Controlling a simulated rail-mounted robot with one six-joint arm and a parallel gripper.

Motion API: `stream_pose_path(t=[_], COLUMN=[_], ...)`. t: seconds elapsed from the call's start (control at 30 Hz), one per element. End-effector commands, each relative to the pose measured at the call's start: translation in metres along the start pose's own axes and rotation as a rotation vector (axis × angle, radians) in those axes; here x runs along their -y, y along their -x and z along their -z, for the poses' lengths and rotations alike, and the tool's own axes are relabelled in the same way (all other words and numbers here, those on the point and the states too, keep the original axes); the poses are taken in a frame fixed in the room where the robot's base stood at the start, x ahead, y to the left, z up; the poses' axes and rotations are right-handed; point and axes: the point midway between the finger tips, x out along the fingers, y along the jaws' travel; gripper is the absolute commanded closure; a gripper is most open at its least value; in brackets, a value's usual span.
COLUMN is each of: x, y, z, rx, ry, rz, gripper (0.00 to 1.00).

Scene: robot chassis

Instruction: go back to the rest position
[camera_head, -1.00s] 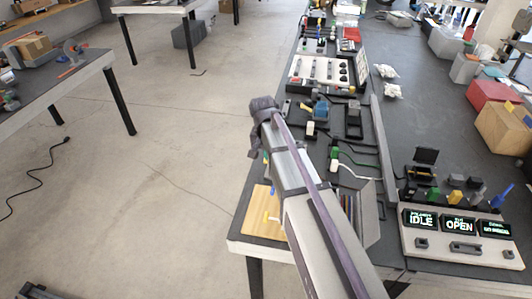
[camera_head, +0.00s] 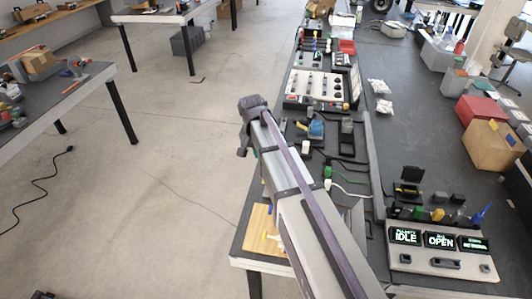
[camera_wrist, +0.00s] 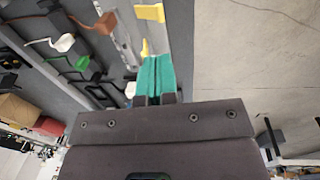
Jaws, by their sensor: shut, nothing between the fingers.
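My arm reaches up from the bottom of the head view, over the left edge of the long dark workbench (camera_head: 395,130). In the wrist view my gripper (camera_wrist: 156,62) has its two green fingers pressed together, with nothing between them. The fingers point toward the bench edge, with yellow parts beyond them. In the head view the fingers are mostly hidden behind my own arm.
A wooden board (camera_head: 262,235) lies at the bench's near left corner. A control panel (camera_head: 440,252) with lit screens reading "IDLE" and "OPEN" is at the right. Cables and connectors lie near my arm. A cardboard box (camera_head: 492,148) stands farther right.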

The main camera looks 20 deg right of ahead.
Motion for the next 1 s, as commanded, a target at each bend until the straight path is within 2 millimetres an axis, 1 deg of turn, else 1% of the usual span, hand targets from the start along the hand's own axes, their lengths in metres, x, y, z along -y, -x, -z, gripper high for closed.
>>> stream_pose_path(t=[0.03, 0.13, 0.6, 0.67, 0.7, 0.73, 0.77, 0.8, 0.87, 0.9, 1.0], x=[0.003, 0.008, 0.01, 0.01, 0.01, 0.005, -0.004, -0.017, -0.036, -0.048, -0.069], y=[0.019, 0.027, 0.026, 0.026, 0.026, 0.025, 0.024, 0.023, 0.02, 0.019, 0.017], z=[0.001, 0.0, 0.0, 0.0, -0.001, -0.012, -0.031, -0.059, -0.099, -0.124, -0.167], rx=[0.0, 0.0, 0.0, 0.0, -0.002, -0.003, -0.004, -0.009, -0.016, -0.021, -0.027], ry=[0.001, 0.001, 0.0, 0.023, 0.07, 0.128, 0.192, 0.275, 0.383, 0.436, 0.498], rz=[0.0, 0.0, 0.0, 0.0, 0.005, 0.014, 0.026, 0.042, 0.066, 0.079, 0.102], gripper=[1.0, 1.0, 1.0, 1.0, 1.0, 1.0, 1.0, 1.0, 1.0, 1.0, 1.0])
